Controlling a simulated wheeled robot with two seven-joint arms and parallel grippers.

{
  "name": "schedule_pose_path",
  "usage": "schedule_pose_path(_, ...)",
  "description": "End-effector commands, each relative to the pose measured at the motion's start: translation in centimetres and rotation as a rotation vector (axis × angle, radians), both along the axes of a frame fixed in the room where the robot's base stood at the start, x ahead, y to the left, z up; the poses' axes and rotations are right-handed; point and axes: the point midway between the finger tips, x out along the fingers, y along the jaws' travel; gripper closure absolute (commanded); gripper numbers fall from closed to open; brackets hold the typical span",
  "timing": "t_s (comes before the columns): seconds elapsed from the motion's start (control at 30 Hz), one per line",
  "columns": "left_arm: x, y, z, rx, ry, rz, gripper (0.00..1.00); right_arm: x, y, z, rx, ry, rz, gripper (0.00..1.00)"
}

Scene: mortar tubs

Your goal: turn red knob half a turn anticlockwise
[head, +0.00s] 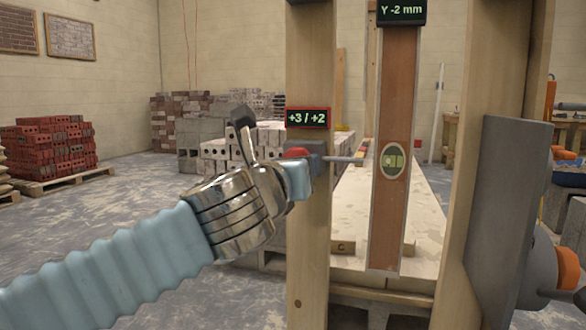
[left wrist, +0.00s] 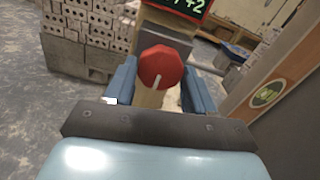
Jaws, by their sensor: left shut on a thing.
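The red knob (head: 296,153) sits on a grey fitting on the left wooden post (head: 309,230), with a metal rod sticking out to the right. In the left wrist view the knob (left wrist: 160,66) is faceted, and its white pointer line points down and slightly left. In the head view the fingers partly hide the knob. My right gripper is not in view.
A display reading "+3 / +2" (head: 307,118) is above the knob. A brown level (head: 397,130) with a green vial stands right of it, under a "Y -2 mm" display (head: 401,11). A grey plate (head: 509,205) with an orange part (head: 553,268) is at the right. Brick stacks (head: 48,148) stand behind.

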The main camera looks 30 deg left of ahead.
Motion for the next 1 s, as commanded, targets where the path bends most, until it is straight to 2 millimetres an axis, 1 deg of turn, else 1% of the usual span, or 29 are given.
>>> schedule_pose_path(0.03,0.1,0.0,-0.3,-0.002,0.007,0.000,0.76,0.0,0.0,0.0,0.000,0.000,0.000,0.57)
schedule_pose_path(0.23,0.1,0.0,-0.3,-0.001,0.007,0.000,0.76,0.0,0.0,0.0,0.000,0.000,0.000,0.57)
schedule_pose_path(0.27,0.1,0.0,-0.3,-0.001,0.007,0.000,0.42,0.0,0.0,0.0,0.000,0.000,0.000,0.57)
schedule_pose_path(0.4,0.1,0.0,-0.2,0.001,0.005,0.000,0.21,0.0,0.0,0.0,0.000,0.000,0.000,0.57)
schedule_pose_path(0.43,0.1,0.0,-0.2,0.000,0.004,0.000,0.20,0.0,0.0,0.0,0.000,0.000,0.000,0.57)
schedule_pose_path(0.67,0.0,0.0,-0.1,0.001,0.002,0.000,0.20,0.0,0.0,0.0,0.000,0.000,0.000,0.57)
schedule_pose_path(0.77,-0.4,-0.1,0.0,0.002,0.001,0.000,0.20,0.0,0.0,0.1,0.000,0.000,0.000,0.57)
schedule_pose_path(0.87,-1.8,-0.5,0.1,0.001,-0.001,-0.002,0.20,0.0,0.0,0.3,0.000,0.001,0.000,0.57)
schedule_pose_path(1.0,-5.0,-1.2,0.2,0.001,-0.002,-0.002,0.20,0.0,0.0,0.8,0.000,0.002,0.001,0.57)
